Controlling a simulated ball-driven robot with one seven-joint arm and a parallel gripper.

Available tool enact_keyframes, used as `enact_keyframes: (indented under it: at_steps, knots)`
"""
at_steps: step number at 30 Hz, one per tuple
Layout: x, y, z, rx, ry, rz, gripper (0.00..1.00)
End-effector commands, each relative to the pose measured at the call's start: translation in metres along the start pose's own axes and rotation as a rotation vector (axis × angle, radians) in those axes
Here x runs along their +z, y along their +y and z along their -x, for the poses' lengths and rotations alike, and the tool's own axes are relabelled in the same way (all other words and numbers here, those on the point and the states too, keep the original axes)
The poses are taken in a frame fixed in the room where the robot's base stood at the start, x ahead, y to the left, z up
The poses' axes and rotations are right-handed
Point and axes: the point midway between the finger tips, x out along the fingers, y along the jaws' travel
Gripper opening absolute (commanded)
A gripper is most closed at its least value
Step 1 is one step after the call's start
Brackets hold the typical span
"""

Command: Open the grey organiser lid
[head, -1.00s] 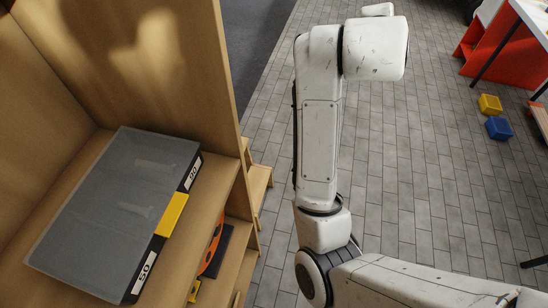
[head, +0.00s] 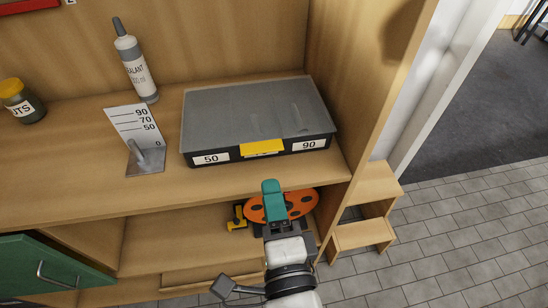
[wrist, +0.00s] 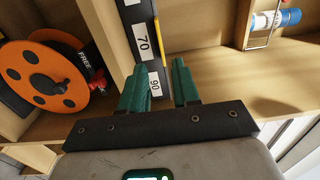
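The organiser has a translucent grey lid (head: 255,105), which lies shut on its dark case on the shelf. A yellow latch (head: 262,148) sits at the middle of its front, between white labels 50 and 90. My gripper (head: 271,186) is in front of and below the latch in the head view, apart from it. In the wrist view its two green fingers (wrist: 160,80) are apart with nothing held between them. Beyond them is a dark strip with white number labels (wrist: 142,42) and a yellow edge, seemingly the organiser's front.
A scale plate on a metal stand (head: 134,125) and a sealant bottle (head: 134,62) stand left of the organiser. An orange reel (head: 282,207) sits on the lower shelf, close to my gripper. A wooden side panel (head: 365,90) rises on the right.

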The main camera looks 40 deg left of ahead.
Motion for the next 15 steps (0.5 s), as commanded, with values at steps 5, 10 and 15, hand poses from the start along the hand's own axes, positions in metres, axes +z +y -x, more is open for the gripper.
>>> enact_keyframes:
  at_steps: [5,10,15]
  knots:
    - [0.000,-0.003,-0.034,-0.001,0.001,0.002,0.31]
    - [-0.001,-0.003,-0.063,-0.001,0.002,0.003,0.31]
    - [-0.001,-0.002,-0.084,0.000,0.003,0.003,0.31]
